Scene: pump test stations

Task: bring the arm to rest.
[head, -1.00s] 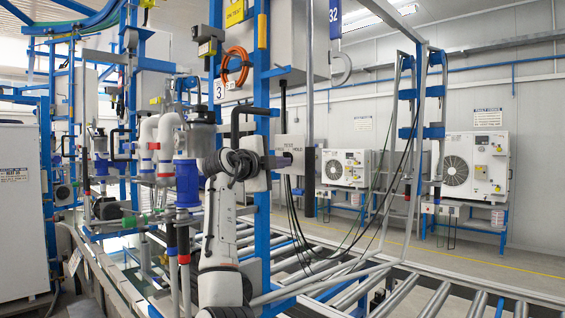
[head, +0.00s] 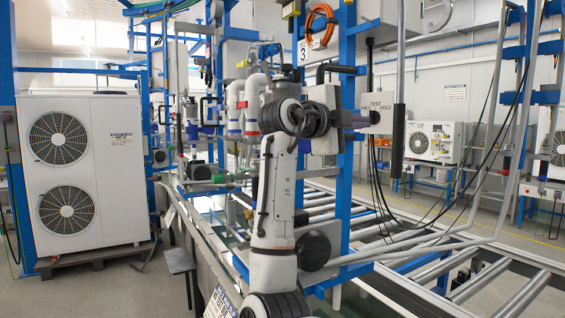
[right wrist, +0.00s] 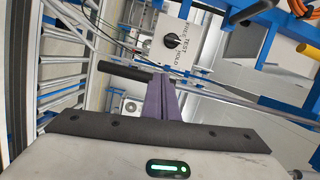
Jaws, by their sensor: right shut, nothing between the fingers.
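My right arm rises from the bottom middle of the head view and bends over at the wrist. My right gripper (head: 368,118) points to the right there, in front of the grey test box. In the right wrist view its purple fingers (right wrist: 161,97) are together with nothing between them. The test box (head: 383,106) has a black knob (right wrist: 172,41) and the words TEST and HOLD, clear in the wrist view. Whether the fingertips touch the box cannot be told; in the wrist view they appear apart from the knob. My left gripper is not in view.
A blue frame (head: 346,60) with pipes and an orange hose (head: 322,22) stands close around my arm. A roller conveyor (head: 440,270) runs at the lower right. A white two-fan unit (head: 90,170) stands on the left. Some floor before it is clear.

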